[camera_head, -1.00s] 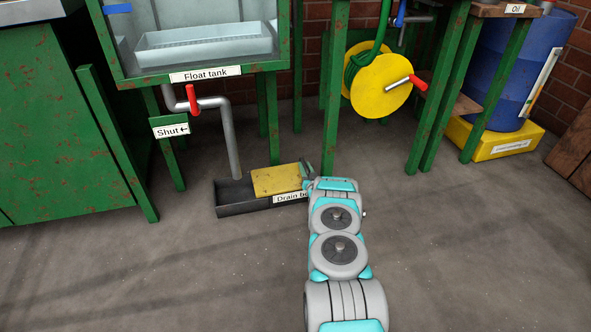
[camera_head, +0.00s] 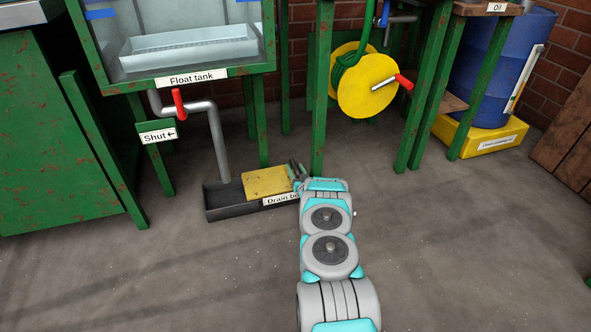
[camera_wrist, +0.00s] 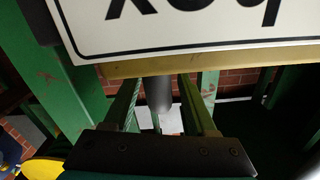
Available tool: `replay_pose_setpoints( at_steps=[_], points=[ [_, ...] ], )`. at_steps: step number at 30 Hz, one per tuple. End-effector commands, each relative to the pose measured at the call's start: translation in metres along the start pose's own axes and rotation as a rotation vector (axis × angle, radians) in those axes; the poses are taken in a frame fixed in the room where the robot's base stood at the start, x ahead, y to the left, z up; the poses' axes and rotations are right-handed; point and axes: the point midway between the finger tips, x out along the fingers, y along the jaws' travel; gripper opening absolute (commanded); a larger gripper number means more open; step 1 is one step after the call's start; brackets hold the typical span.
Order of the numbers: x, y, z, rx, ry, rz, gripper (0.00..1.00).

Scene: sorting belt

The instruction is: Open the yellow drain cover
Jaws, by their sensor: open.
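The yellow drain cover (camera_head: 268,182) lies flat over the right part of the dark, low drain box (camera_head: 228,212) on the floor. Its left part is uncovered, and the pipe comes down there. My gripper (camera_head: 297,171) is at the cover's right end, with its jaws open. In the wrist view, the two fingers (camera_wrist: 158,80) are apart and point toward a yellow edge (camera_wrist: 220,60), apparently the cover's. The box label (camera_wrist: 200,25) appears upside down above it. I cannot tell whether the fingers touch the cover. My wrist partly hides the box's right end.
The float tank (camera_head: 190,78) stands above on a green frame, with a red-handled valve (camera_head: 179,104) and grey pipe (camera_head: 219,145). A green post (camera_head: 319,120) stands just behind my gripper. A yellow hose reel (camera_head: 365,97) hangs to the right. The front floor is clear.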

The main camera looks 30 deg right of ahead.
Motion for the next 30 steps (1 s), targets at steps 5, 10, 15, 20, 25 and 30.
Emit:
replay_pose_setpoints(
  at_steps=[5, 10, 15, 20, 25, 30],
  points=[
    [-0.017, 0.000, 0.000, 0.002, -0.003, 0.002, 0.57],
    [-0.042, 0.001, 0.001, 0.003, -0.005, 0.004, 0.57],
    [-0.062, 0.001, 0.000, 0.002, -0.003, 0.003, 0.57],
    [-0.073, 0.000, 0.001, 0.002, -0.002, 0.001, 0.57],
    [-0.075, 0.000, 0.000, 0.001, 0.001, 0.000, 0.57],
    [-0.075, 0.000, 0.000, 0.001, 0.000, 0.000, 0.57]
  ],
)
